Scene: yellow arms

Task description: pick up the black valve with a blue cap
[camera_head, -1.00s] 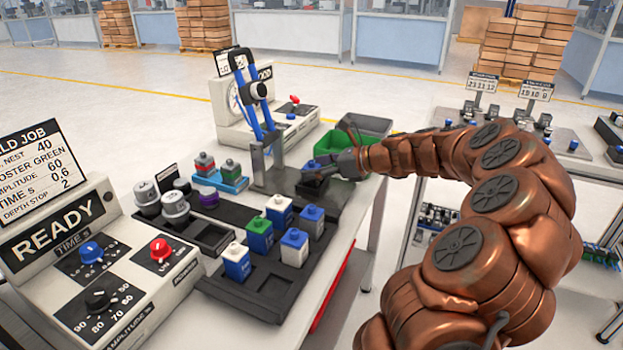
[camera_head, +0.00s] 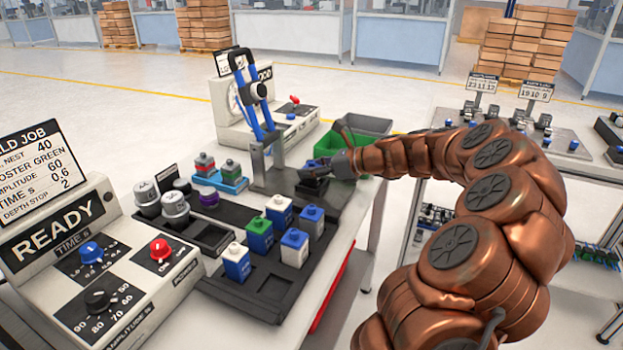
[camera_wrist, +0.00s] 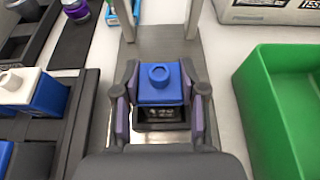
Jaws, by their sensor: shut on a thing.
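The black valve with a blue cap (camera_wrist: 160,88) is in the middle of the wrist view, upright, with its blue cap on top and its dark lower body showing a pale label. My gripper (camera_wrist: 160,105) has one finger on each side of the valve and is shut on it. The valve is over the dark base plate of the blue-handled press (camera_head: 265,110). In the head view my gripper (camera_head: 322,172) is low at this plate, and the valve is mostly hidden by the fingers. I cannot tell whether it still touches the plate.
A green bin (camera_wrist: 268,105) is close to the right of my gripper. A black tray (camera_head: 262,300) with several blue-, green- and white-capped blocks is at the front left. The press column is just beyond the gripper. A control box (camera_head: 110,265) stands at the left.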

